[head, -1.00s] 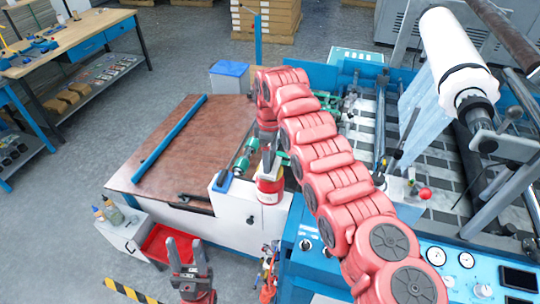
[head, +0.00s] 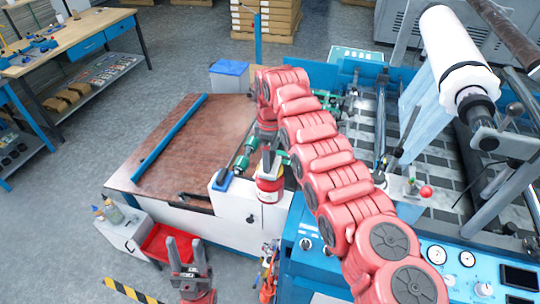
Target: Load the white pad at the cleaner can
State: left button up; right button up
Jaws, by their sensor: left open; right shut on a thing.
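The red and white can (head: 270,188) stands at the corner of the white cabinet beside the brown table. My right arm arches over from the lower right, and its gripper (head: 268,146) points down right at the can's top. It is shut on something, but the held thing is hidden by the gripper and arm. I cannot make out the white pad. I cannot tell whether the gripper touches the can. My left gripper (head: 186,252) is open and empty at the lower middle, fingers pointing up, in front of the red tray and well apart from the can.
The brown table (head: 190,135) is mostly bare, with a blue bar across it. A red tray (head: 160,243) and a small white cabinet with bottles (head: 113,214) stand at lower left. The laminating machine with a white roll (head: 455,55) fills the right. Green-ended rollers lie near my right gripper.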

jog(key=shift+s+f+b, duration=0.2)
jog(key=shift+f+b, duration=0.05)
jog(key=shift+b, duration=0.2)
dwell(1.3)
jog(key=shift+r, duration=0.15)
jog(key=shift+w+r, duration=0.2)
jog(key=shift+r, duration=0.8)
notch_tip(320, 180, up, 3)
jog(key=shift+f+p, duration=0.2)
jog(key=shift+p, duration=0.4)
jog(key=shift+r+p, duration=0.85)
jog(key=shift+r, duration=0.4)
jog(key=shift+f, duration=0.1)
